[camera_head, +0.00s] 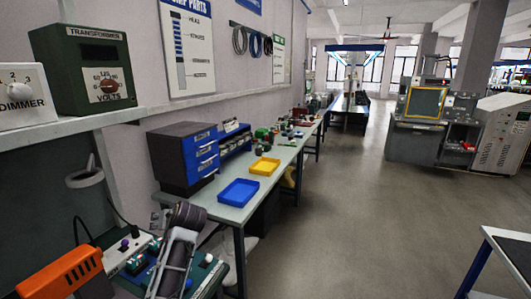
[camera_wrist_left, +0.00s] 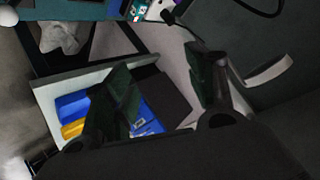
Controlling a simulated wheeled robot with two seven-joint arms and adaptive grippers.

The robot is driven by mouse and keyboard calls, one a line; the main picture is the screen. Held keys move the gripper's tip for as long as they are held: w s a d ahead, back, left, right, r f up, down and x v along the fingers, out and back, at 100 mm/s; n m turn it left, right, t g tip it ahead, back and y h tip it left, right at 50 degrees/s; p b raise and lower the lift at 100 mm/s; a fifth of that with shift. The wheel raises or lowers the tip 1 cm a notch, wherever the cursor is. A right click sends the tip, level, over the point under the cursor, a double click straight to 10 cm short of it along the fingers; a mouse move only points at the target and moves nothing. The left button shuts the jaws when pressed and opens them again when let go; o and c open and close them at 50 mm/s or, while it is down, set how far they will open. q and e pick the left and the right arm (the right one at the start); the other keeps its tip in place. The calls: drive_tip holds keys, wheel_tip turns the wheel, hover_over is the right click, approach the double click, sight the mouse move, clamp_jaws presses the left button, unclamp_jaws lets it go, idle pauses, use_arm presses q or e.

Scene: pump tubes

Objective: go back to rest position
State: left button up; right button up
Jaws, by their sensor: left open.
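My left gripper (camera_head: 180,245) shows at the lower left of the head view, in front of the near workbench. In the left wrist view its two dark fingers (camera_wrist_left: 160,72) stand apart with nothing held between them. Blue and yellow trays and part of the drawer unit show beyond the fingers. My right gripper is not in view.
A side table (camera_head: 225,205) holds a blue tray (camera_head: 239,191), a yellow tray (camera_head: 264,166) and a blue-fronted drawer unit (camera_head: 203,157). An orange device (camera_head: 62,272) is at lower left. A dark-topped table (camera_head: 515,252) is at right. The floor (camera_head: 365,220) between is clear.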

use_arm(q)
drive_tip(key=s+d+f+m+g+h, duration=0.1)
drive_tip(key=s+d+f+m+h, duration=0.15)
drive_tip(key=s+f, duration=0.8)
drive_tip(key=s+d+f+m+g+h, duration=0.2)
drive_tip(key=s+d+f+h, duration=0.2)
drive_tip(key=s+f, duration=0.65)
drive_tip(key=s+d+f+m+g+h, duration=0.15)
drive_tip(key=s+d, duration=0.25)
drive_tip(key=s, duration=0.9)
wheel_tip(320, 180, down, 33)
drive_tip(key=s+g, duration=0.1)
drive_tip(key=s, duration=0.2)
drive_tip(key=s+a+f, duration=0.2)
drive_tip(key=s+f, duration=0.8)
drive_tip(key=s, duration=0.1)
drive_tip(key=s+a+f+g, duration=0.1)
drive_tip(key=s+a+f, duration=0.1)
drive_tip(key=s+f, duration=0.7)
drive_tip(key=shift+s+f, duration=0.35)
drive_tip(key=shift+s, duration=0.6)
drive_tip(key=shift+s, duration=0.15)
